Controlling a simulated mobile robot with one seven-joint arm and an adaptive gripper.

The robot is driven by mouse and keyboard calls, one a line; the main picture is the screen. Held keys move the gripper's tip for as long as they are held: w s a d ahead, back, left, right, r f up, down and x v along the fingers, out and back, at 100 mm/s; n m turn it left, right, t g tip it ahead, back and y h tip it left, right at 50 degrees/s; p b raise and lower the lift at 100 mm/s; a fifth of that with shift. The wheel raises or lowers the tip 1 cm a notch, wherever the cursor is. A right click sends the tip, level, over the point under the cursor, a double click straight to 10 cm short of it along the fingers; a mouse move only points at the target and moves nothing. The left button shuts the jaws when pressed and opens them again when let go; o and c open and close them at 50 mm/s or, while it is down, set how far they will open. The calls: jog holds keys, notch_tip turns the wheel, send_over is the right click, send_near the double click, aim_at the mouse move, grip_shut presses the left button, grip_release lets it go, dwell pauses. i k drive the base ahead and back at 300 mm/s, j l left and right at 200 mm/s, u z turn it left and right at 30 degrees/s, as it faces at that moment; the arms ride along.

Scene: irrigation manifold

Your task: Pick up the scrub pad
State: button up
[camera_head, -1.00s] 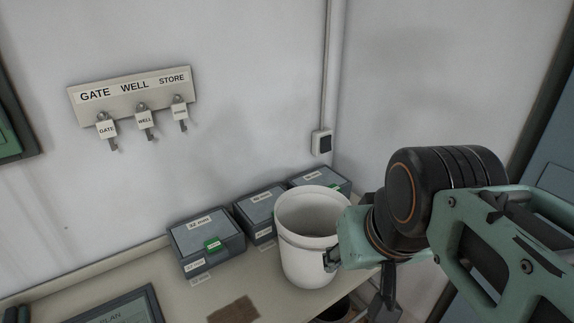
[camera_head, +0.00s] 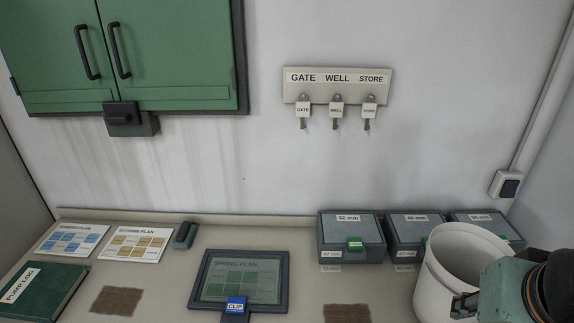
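I cannot pick out the scrub pad for certain. A small dark block with a grey-green top (camera_head: 185,235) lies on the bench between a printed plan and the framed plan, and it may be the pad. Two flat brown rectangles lie nearer the front, one at the left (camera_head: 117,300) and one at the right (camera_head: 347,314), cut by the lower edge. They look like worn patches or thin mats. Part of my arm shows at the lower right, in front of the white bucket.
The white bucket (camera_head: 432,285) stands at the right, before several grey boxes (camera_head: 350,240). A framed plan with a blue clip (camera_head: 281,285) lies mid-bench. A green book (camera_head: 45,290) and printed sheets (camera_head: 135,243) lie left. A green cabinet (camera_head: 170,50) and key rack (camera_head: 337,85) hang above.

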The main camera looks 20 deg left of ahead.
aim_at(185, 234)
jog(key=u, duration=1.9)
jog(key=i+j+z, duration=0.2)
jog(key=j, duration=0.45)
jog(key=j+z, duration=0.2)
jog(key=j, duration=0.45)
jog(key=i+j+z, duration=0.15)
jog(key=j+z, duration=0.2)
jog(key=j, duration=0.4)
jog(key=j+z, duration=0.4)
jog(key=j, duration=0.3)
jog(key=i+j+z, duration=0.2)
jog(key=j, duration=0.15)
jog(key=j+z, duration=0.2)
jog(key=j, duration=0.2)
jog(key=i+j+z, duration=0.35)
jog(key=j, duration=0.35)
jog(key=i, duration=0.1)
